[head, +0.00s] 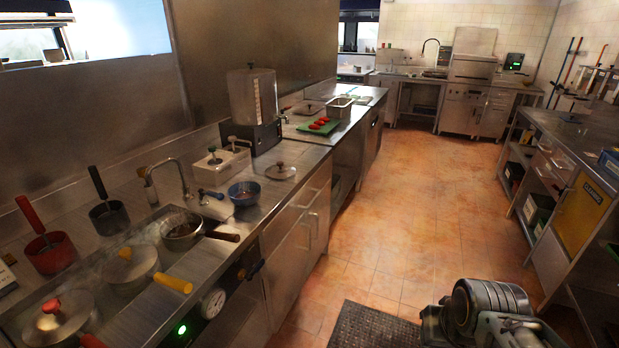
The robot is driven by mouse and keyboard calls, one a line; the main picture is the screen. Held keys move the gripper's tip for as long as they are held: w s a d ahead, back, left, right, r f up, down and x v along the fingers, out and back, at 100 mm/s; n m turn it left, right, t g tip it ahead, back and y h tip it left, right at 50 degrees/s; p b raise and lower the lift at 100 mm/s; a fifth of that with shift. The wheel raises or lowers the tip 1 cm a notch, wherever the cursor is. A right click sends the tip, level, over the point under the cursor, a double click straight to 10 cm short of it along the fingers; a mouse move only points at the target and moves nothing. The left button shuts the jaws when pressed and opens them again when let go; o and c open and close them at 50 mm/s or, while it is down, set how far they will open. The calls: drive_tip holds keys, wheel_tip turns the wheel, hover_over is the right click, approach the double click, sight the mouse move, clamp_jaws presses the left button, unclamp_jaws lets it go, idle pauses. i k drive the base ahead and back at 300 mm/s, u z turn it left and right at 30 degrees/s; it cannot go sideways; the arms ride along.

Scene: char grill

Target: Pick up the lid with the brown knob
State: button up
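A round, flat metal lid (281,172) with a small knob that looks brown lies on the steel counter, right of a blue bowl (244,193). The knob is small, so its colour is hard to be sure of. Two other lids are nearer: one with a red knob (58,321) at the bottom left, and one with a yellow knob (131,266) on a pot. Part of my arm shows at the bottom right, over the floor, well apart from the counter. My gripper's fingers are not visible.
A saucepan (182,236) and a pot's yellow handle project toward the counter's front edge. A tall dispenser (253,100) and a green board (318,127) with red items stand farther back. The tiled floor (400,225) between the counters is open, with a dark mat (372,328) in front.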

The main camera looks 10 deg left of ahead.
sight(280, 172)
drive_tip(key=z, duration=0.15)
drive_tip(key=i, duration=2.1)
drive_tip(key=u, duration=1.7)
drive_tip(key=i, duration=0.75)
drive_tip(key=u, duration=0.8)
